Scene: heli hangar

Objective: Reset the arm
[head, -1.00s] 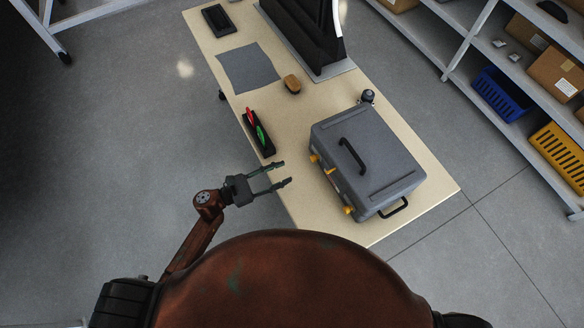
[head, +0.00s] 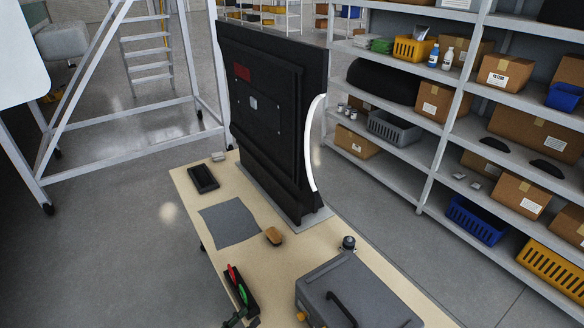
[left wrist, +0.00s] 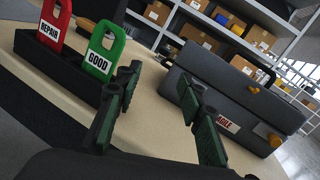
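My left gripper (left wrist: 162,80) is open in the left wrist view, with its two green-grey fingers apart and nothing between them. In the head view only the tip end of the left gripper (head: 241,317) shows at the bottom edge, near the black tag holder (head: 243,298). The holder carries a red tag (head: 232,273) and a green tag (head: 242,293). In the left wrist view the red tag (left wrist: 53,22) reads REPAIR and the green tag (left wrist: 102,55) reads GOOD. My right gripper is not in view.
A grey case (head: 350,290) sits on the beige table (head: 228,255) right of the gripper. A tall black panel (head: 265,110) stands behind. A brown brush-like block (head: 274,236), grey cloth (head: 230,223) and black tray (head: 203,179) lie on the table. Shelves (head: 435,150) stand right.

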